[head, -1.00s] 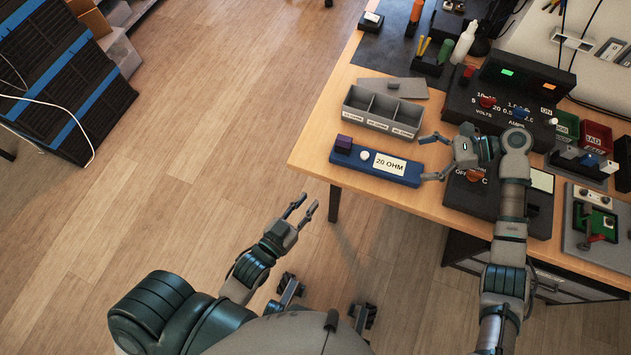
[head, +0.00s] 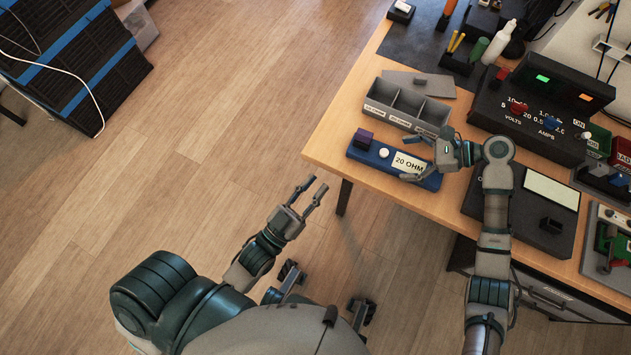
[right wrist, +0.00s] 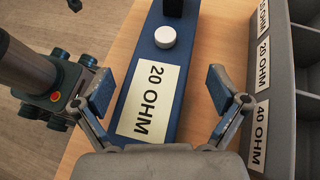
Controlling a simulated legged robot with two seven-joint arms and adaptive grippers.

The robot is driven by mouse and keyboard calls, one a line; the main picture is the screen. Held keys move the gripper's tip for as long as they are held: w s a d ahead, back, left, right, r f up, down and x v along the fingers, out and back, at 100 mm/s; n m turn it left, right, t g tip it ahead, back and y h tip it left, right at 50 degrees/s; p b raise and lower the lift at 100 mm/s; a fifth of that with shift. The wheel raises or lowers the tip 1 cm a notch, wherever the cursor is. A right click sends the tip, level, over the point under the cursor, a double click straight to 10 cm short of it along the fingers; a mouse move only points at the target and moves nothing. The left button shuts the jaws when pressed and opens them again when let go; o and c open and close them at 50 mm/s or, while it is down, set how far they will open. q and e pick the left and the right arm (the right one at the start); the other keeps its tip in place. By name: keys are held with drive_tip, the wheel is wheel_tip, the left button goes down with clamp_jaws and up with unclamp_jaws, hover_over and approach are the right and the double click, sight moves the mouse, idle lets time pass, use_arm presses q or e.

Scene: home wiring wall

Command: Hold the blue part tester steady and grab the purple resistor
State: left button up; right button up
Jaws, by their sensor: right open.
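The blue part tester (head: 374,160) lies near the table's left front edge, with a 20 OHM label and a white button. It fills the middle of the right wrist view (right wrist: 190,75). The purple resistor (head: 363,137) sits on the tester's left end; a dark block shows at the top of the right wrist view (right wrist: 173,7). My right gripper (head: 410,159) is open, its fingers on either side of the tester near the label, with gaps visible in the right wrist view (right wrist: 160,90). My left gripper (head: 308,193) is open and empty, off the table's front left edge.
A grey three-compartment tray (head: 405,105) with ohm labels stands just behind the tester. A power supply (head: 530,115) and a meter (head: 525,205) stand to the right. Tools stand in a holder (head: 458,60) at the back.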

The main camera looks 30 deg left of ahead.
drive_tip(key=shift+s+a+f, duration=0.1)
drive_tip(key=shift+a, duration=0.35)
drive_tip(key=shift+s+a+f, duration=0.1)
drive_tip(key=shift+a, duration=0.35)
drive_tip(key=shift+f+p, duration=0.2)
drive_tip(key=shift+p, duration=0.1)
drive_tip(key=shift+d+f, duration=0.1)
drive_tip(key=shift+d, duration=0.6)
drive_tip(key=shift+c, duration=0.2)
drive_tip(key=shift+f, duration=0.1)
drive_tip(key=c, duration=0.4)
drive_tip(key=shift+a, duration=0.3)
drive_tip(key=shift+c, duration=1.2)
drive_tip(key=shift+a, duration=0.3)
drive_tip(key=shift+c, duration=0.2)
use_arm(q)
drive_tip(key=shift+w+a+f+g+y, duration=0.1)
drive_tip(key=shift+w+f+g+y, duration=0.05)
drive_tip(key=shift+f+g, duration=0.45)
drive_tip(key=shift+w+a+f+g+y, duration=0.15)
drive_tip(key=shift+f+g, duration=0.25)
drive_tip(key=shift+f, duration=0.25)
drive_tip(key=shift+d, duration=0.3)
use_arm(e)
drive_tip(key=shift+s+d, duration=0.1)
drive_tip(key=shift+d, duration=0.15)
